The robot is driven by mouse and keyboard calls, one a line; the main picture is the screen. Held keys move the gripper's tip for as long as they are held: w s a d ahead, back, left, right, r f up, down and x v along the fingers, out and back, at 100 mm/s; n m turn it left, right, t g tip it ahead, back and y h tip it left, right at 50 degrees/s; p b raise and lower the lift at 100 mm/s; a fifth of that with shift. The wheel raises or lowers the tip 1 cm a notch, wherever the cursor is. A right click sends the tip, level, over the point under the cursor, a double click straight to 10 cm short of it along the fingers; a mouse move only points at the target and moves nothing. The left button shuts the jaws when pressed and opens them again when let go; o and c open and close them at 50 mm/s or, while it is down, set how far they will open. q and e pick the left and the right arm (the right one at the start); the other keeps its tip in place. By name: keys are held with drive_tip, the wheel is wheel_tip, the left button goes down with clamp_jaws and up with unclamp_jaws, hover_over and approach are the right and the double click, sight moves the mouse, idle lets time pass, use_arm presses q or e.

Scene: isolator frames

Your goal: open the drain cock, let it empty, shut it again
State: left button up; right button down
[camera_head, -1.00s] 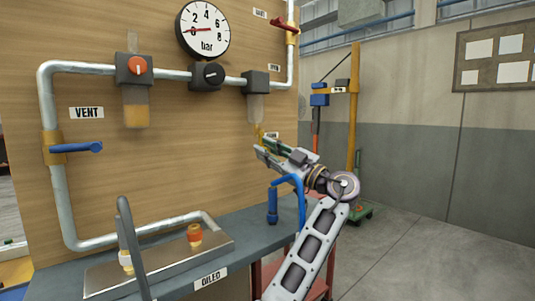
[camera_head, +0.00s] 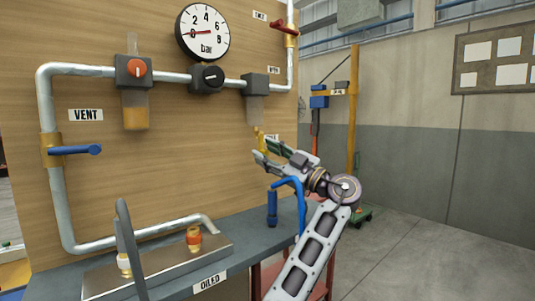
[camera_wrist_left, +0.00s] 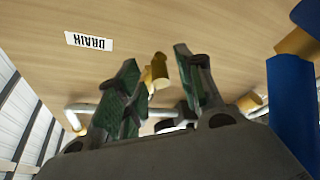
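The brass drain cock (camera_head: 261,139) hangs under the grey filter bowl (camera_head: 255,110) on the right of the wooden panel. My left gripper (camera_head: 263,151) is just below and in front of it. In the left wrist view, the gripper's green-padded fingers (camera_wrist_left: 157,88) are spread apart and empty. The brass cock (camera_wrist_left: 157,70) shows in the gap between them, slightly beyond the tips; I cannot tell whether they touch it. The DRAIN label (camera_wrist_left: 88,41) is on the panel beside it. Whether the cock is open is unclear. My right gripper is not in view.
A blue hooked tool (camera_head: 272,205) stands on the grey bench (camera_head: 225,258), close below my left wrist. Steel pipes, a gauge (camera_head: 203,32) near zero and a blue-handled vent valve (camera_head: 78,150) are on the panel. Floor to the right is mostly clear.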

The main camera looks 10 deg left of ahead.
use_arm(q)
drive_tip(key=v, duration=0.7)
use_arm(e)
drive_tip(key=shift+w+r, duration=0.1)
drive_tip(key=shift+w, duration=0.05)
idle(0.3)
